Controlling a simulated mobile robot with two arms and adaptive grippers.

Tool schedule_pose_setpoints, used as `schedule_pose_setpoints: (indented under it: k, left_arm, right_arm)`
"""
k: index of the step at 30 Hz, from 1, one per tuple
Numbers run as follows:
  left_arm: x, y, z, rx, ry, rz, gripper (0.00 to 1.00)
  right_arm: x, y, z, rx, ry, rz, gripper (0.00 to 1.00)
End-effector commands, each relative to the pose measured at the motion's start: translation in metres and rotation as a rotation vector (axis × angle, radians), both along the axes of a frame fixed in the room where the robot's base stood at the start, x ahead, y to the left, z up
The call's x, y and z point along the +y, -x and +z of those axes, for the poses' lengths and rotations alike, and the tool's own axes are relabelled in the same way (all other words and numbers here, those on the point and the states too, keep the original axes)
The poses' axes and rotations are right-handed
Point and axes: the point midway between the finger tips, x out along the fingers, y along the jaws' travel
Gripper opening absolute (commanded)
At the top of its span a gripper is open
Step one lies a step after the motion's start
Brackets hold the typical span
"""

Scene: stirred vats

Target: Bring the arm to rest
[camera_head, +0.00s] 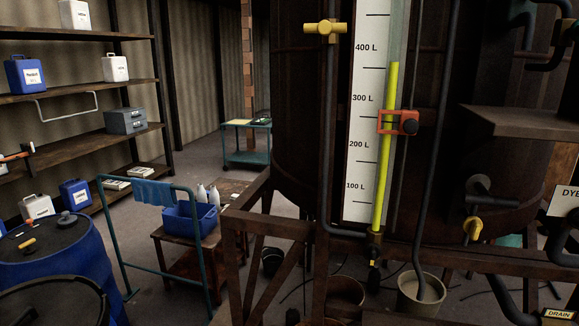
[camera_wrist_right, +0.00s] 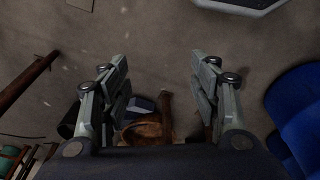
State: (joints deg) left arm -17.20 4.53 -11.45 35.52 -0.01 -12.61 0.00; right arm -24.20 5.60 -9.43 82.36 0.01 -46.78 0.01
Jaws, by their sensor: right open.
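My right gripper (camera_wrist_right: 160,85) shows in the right wrist view with its two grey fingers spread wide apart and nothing between them. It points down over the grey floor (camera_wrist_right: 165,35). Neither of my grippers shows in the head view. My left gripper is in no view.
In the head view a dark vat (camera_head: 300,120) carries a level gauge (camera_head: 366,120) with a red clamp (camera_head: 398,122). Blue drums (camera_head: 85,255) stand at lower left, near a blue rail (camera_head: 122,245) and a small table (camera_head: 180,258). Shelves (camera_head: 75,95) line the left wall.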

Motion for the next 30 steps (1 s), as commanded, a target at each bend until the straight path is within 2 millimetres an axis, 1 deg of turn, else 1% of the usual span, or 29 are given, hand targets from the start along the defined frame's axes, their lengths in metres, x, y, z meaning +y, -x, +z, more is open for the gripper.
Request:
schedule_pose_setpoints:
  k: [1, 2, 3, 5, 6, 9, 12, 15, 19, 30]
  left_arm:
    - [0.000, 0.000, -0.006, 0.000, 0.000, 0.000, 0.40]
    - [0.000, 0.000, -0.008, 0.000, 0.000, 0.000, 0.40]
    - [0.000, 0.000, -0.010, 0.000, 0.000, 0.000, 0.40]
    - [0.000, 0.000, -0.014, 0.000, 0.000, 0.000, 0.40]
    - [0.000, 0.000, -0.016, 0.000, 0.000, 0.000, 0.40]
    - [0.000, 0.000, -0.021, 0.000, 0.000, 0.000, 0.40]
    - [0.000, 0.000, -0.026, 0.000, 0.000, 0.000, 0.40]
    - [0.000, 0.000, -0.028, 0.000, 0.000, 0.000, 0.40]
    - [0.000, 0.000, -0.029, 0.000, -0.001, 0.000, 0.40]
    - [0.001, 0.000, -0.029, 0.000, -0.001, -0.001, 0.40]
  right_arm:
    - [-0.002, 0.015, -0.028, 0.019, 0.003, 0.002, 0.57]
    - [-0.003, 0.022, -0.040, 0.024, 0.003, 0.004, 0.57]
    - [-0.005, 0.033, -0.056, 0.032, 0.004, 0.006, 0.57]
    - [-0.008, 0.050, -0.079, 0.044, 0.006, 0.009, 0.57]
    - [-0.010, 0.062, -0.093, 0.051, 0.007, 0.011, 0.57]
    - [-0.015, 0.093, -0.123, 0.068, 0.010, 0.014, 0.57]
    - [-0.021, 0.120, -0.143, 0.082, 0.012, 0.017, 0.57]
    - [-0.025, 0.140, -0.156, 0.091, 0.013, 0.020, 0.57]
    - [-0.028, 0.154, -0.162, 0.095, 0.015, 0.023, 0.57]
    - [-0.028, 0.157, -0.163, 0.096, 0.015, 0.023, 0.57]
